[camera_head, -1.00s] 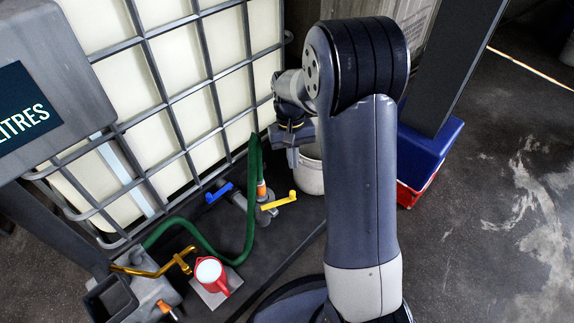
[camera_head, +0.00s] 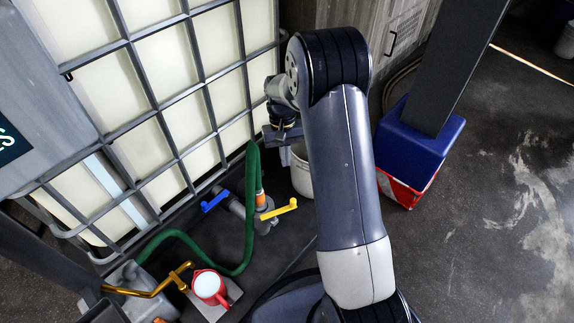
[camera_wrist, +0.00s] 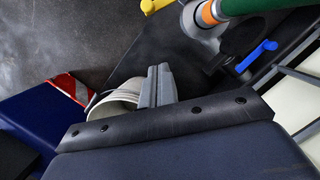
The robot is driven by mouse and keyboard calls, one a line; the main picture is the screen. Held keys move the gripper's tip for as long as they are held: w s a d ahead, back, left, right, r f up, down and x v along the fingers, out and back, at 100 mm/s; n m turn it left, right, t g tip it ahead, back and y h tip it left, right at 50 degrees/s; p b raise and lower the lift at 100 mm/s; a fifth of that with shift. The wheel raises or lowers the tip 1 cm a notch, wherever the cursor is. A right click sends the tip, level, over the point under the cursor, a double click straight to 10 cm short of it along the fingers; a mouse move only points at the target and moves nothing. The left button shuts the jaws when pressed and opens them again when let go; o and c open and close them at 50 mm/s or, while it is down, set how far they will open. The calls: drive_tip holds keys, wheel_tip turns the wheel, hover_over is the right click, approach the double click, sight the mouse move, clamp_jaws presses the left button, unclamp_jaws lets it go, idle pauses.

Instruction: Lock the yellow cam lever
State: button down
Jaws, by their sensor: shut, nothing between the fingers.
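The yellow cam lever (camera_head: 279,209) sticks out to the right from the grey fitting (camera_head: 262,226) at the lower end of the green hose (camera_head: 251,190). In the wrist view only part of the yellow lever (camera_wrist: 150,6) shows at the top edge, beside the grey coupling. My gripper (camera_head: 281,147) is above and slightly right of the lever in the head view, apart from it. In the wrist view my gripper's fingers (camera_wrist: 157,72) are together with nothing between them, in front of a white bucket (camera_wrist: 116,104).
A blue lever (camera_head: 215,201) is left of the yellow one, before the caged tank (camera_head: 193,85). A red jug (camera_head: 209,285) sits at the lower left. A blue and red block (camera_head: 417,150) surrounds a post at right. Open floor lies right.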

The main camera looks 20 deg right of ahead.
drive_tip(key=s+f+b, duration=0.4)
drive_tip(key=s+f, duration=0.2)
drive_tip(key=f, duration=0.1)
drive_tip(key=shift+f, duration=0.35)
drive_tip(key=shift+s+d+m+p, duration=0.15)
drive_tip(key=shift+s+m+p, duration=0.2)
drive_tip(key=shift+m, duration=0.25)
drive_tip(key=s+m+t+y+p, duration=0.1)
drive_tip(key=s+m+p, duration=0.4)
drive_tip(key=m, duration=0.7)
drive_tip(key=shift+s+a+t+y, duration=0.35)
drive_tip(key=shift+s+y, duration=0.45)
drive_tip(key=shift+s, duration=0.45)
